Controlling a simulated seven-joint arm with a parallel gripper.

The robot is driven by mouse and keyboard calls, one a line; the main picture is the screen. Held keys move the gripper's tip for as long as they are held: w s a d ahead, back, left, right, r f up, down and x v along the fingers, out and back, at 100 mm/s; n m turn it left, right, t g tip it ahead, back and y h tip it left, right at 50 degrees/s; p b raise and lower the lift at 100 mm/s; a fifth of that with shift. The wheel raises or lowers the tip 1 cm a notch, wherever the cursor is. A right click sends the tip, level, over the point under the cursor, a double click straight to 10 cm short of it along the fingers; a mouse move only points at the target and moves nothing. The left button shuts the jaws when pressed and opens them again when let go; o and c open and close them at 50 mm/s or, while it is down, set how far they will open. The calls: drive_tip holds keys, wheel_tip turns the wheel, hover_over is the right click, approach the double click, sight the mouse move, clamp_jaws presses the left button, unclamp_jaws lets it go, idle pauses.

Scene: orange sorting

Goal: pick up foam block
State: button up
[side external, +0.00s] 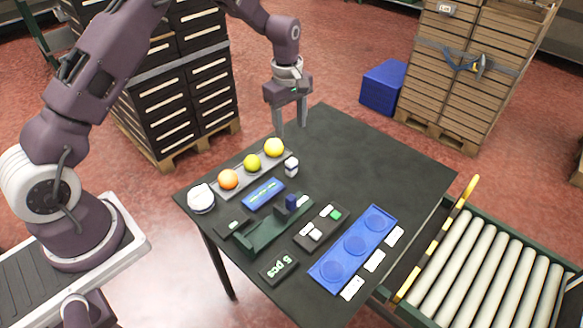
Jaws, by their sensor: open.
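I cannot tell for sure which object is the foam block. A small white and grey block (291,166) stands on the black table near the fruit, and a small dark blue block (292,202) stands at the upper right end of a green holder (262,236). My gripper (290,130) is open and empty, with its fingers pointing down over the far part of the table. It is beyond both blocks and apart from them. The yellow fruit (274,147) is close below its left finger in the picture.
A grey tray (240,169) holds the yellow fruit, a yellow-green fruit (252,163) and an orange (228,179). A blue tray (337,267) with three round recesses lies at the front right. The table's right rear is clear.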

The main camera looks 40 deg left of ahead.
sight(291, 161)
drive_tip(key=f, duration=0.3)
drive_tip(key=f+n, duration=0.1)
drive_tip(key=f, duration=0.1)
drive_tip(key=w+a+f+n, duration=0.1)
drive_tip(key=f, duration=0.2)
drive_tip(key=shift+f+g, duration=0.3)
drive_tip(key=f, duration=0.3)
drive_tip(key=d+f, duration=0.1)
drive_tip(key=f, duration=0.1)
drive_tip(key=shift+s+d+f, duration=0.1)
drive_tip(key=shift+s+f, duration=0.05)
drive_tip(key=shift+s, duration=0.25)
drive_tip(key=shift+f, duration=0.5)
drive_tip(key=shift+c, duration=0.4)
clamp_jaws()
